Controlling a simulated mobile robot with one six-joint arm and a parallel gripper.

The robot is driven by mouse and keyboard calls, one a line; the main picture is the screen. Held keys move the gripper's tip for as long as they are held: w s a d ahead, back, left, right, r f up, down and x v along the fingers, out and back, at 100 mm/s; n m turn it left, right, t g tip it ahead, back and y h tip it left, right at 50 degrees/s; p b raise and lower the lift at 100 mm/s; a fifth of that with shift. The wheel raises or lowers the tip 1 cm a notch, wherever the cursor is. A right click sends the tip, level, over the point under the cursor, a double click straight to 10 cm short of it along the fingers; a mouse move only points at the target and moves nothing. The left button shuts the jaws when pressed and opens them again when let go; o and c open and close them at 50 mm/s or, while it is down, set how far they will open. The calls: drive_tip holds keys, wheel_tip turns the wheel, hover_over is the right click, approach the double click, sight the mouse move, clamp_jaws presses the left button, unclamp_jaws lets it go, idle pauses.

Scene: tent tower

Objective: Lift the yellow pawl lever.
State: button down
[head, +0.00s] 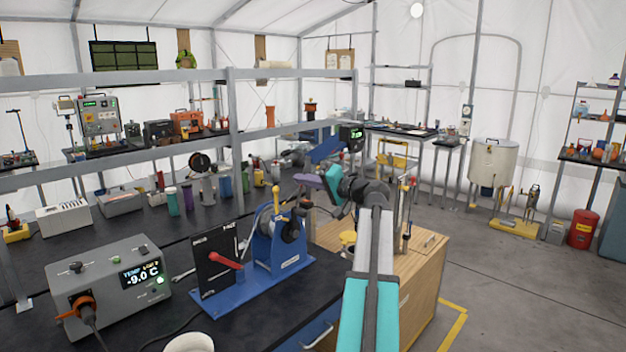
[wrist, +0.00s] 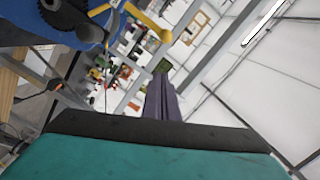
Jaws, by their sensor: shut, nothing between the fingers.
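The yellow pawl lever (head: 276,200) stands upright on top of the blue winch (head: 282,245), its round knob at the top. In the wrist view the yellow lever (wrist: 147,22) crosses the upper middle, with the dark gear and blue winch body (wrist: 85,33) to its left. My gripper (head: 308,180) is at the end of my arm, to the right of and above the winch in the head view. In the wrist view its purple-grey fingers (wrist: 163,85) are together and empty. The fingertips appear just below the lever's knob; a gap shows between them.
A black panel with a red handle (head: 225,261) stands left of the lever on the same blue base. A grey temperature box (head: 110,285) sits further left on the black bench. A wooden cabinet (head: 410,270) is at the right, with open floor beyond.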

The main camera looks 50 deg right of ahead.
drive_tip(key=shift+w+a+f+p, duration=0.5)
drive_tip(key=shift+w+a, duration=0.25)
drive_tip(key=shift+a, duration=0.15)
drive_tip(key=shift+w+a+f+p, duration=0.5)
drive_tip(key=shift+w+a, duration=0.2)
drive_tip(key=shift+a, duration=0.2)
drive_tip(key=shift+b, duration=0.3)
